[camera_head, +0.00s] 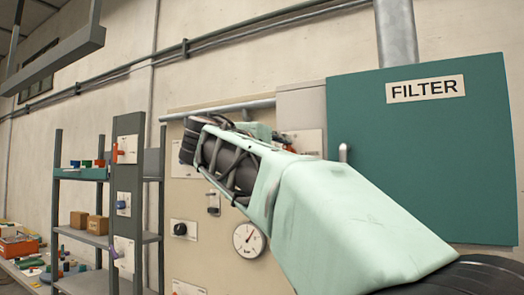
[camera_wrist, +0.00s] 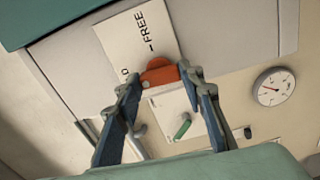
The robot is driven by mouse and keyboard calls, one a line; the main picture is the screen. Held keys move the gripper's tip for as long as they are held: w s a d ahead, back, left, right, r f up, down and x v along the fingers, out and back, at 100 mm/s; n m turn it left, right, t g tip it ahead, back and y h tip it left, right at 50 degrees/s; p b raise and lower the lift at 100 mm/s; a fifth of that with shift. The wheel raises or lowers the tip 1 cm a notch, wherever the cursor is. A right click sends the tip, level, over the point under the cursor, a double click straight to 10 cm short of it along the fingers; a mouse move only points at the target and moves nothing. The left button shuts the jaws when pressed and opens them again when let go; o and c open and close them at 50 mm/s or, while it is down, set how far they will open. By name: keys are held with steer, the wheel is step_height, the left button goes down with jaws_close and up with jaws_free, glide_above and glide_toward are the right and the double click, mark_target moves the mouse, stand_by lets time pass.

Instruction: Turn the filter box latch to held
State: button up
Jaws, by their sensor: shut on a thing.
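The filter box (camera_head: 425,165) is a teal cabinet at the right in the head view, with a FILTER label; its teal edge shows at the wrist view's top left. The orange-red latch (camera_wrist: 160,74) sits on a pale plate (camera_wrist: 140,38) marked FREE, with part of another word below, mostly hidden. My gripper (camera_wrist: 158,77) is shut on the latch, a finger on each side. I cannot tell exactly where the latch points. In the head view my arm hides most of the latch and my gripper's fingertips.
A green handle (camera_wrist: 183,126) on a white plate and a round gauge (camera_wrist: 274,87) are close by on the beige panel. The gauge (camera_head: 249,240) also shows in the head view, near a black knob (camera_head: 180,229). Grey shelves (camera_head: 84,239) stand at the left.

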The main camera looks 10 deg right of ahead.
steer(key=shift+n, duration=0.6)
steer(key=o, duration=1.2)
steer(key=shift+c, duration=0.2)
steer(key=v, duration=0.7)
steer(key=shift+s+a, duration=0.2)
